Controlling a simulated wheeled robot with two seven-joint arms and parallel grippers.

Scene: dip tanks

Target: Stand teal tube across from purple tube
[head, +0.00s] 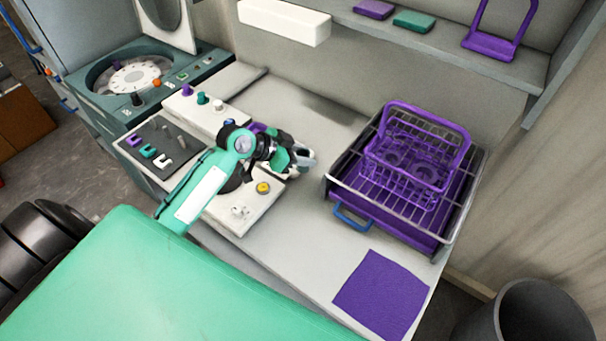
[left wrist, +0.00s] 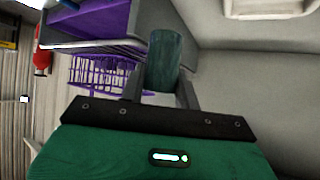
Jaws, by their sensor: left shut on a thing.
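My left gripper (head: 306,160) is above the bench, left of the wire basket. In the left wrist view a dark teal tube (left wrist: 163,60) stands between the two fingers of the left gripper (left wrist: 160,92), which is shut on it. In the head view the gripper largely hides that tube. The centrifuge (head: 88,82) at the upper left has its lid up and a pale round rotor (head: 135,76) inside. I cannot make out a purple tube in the rotor for sure. My right gripper is not in view.
A white strip (head: 228,121) carries small purple, teal and white pegs. A dark panel (head: 160,150) holds coloured clips. A purple basket (head: 415,150) sits in a wire rack on the right. A purple mat (head: 382,296) lies in front. The bench behind the gripper is clear.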

